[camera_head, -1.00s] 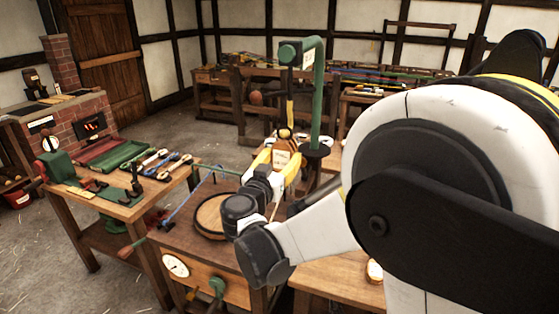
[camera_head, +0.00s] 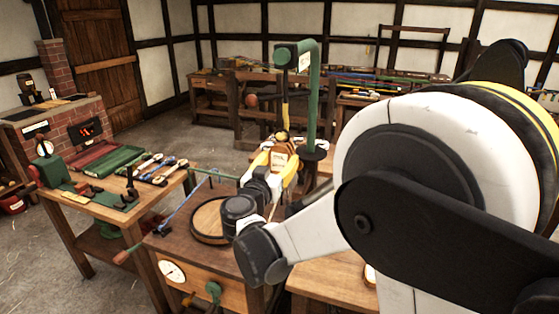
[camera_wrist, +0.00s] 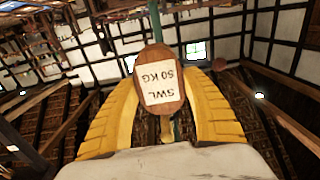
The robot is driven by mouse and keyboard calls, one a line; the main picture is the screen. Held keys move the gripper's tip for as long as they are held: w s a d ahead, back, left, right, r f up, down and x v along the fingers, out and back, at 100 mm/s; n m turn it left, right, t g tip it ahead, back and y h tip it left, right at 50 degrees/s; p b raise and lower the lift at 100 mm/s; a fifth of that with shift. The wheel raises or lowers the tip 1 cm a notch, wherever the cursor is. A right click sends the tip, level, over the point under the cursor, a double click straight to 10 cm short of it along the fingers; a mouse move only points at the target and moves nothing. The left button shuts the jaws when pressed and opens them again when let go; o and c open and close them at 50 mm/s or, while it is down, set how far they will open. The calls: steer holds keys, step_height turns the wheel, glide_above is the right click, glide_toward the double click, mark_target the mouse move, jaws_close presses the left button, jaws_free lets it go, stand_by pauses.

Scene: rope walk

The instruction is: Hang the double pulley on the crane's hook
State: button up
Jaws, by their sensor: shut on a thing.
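The double pulley (camera_head: 279,160), a brown wooden block, is between the yellow fingers of my gripper (camera_head: 283,161). In the wrist view the pulley (camera_wrist: 160,82) shows a white label reading "SWL 50 KG", upside down, and the yellow fingers (camera_wrist: 162,100) curve along both its sides. The green crane (camera_head: 314,95) stands behind, its arm reaching left at the top. The crane's hook (camera_head: 283,134) seems to be the yellow part at the lower end of the dark and yellow hanging piece, right above the pulley. I cannot tell whether hook and pulley touch.
A round wooden disc (camera_head: 208,220) lies on the bench below my gripper. A side table (camera_head: 95,205) on the left holds several tools and a green vice. A brick forge (camera_head: 85,130) stands at far left. Long benches (camera_head: 250,115) line the back.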

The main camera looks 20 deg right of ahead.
steer(key=o, duration=1.5)
steer(key=shift+c, duration=0.2)
steer(key=v, duration=1.2)
steer(key=s+d+f+n+g+y+b, duration=0.1)
steer(key=s+d+f+n+g+y, duration=0.2)
steer(key=s+d+f+g, duration=0.45)
steer(key=s+a+f+n+y, duration=0.1)
steer(key=s+f+n+y, duration=0.1)
steer(key=s, duration=0.4)
steer(key=s+f+n+y+b, duration=0.1)
steer(key=s+f+y, duration=0.1)
steer(key=s+y, duration=0.3)
steer(key=shift+s+a+f+n, duration=0.35)
steer(key=shift+s+n, duration=0.05)
steer(key=shift+s, duration=0.9)
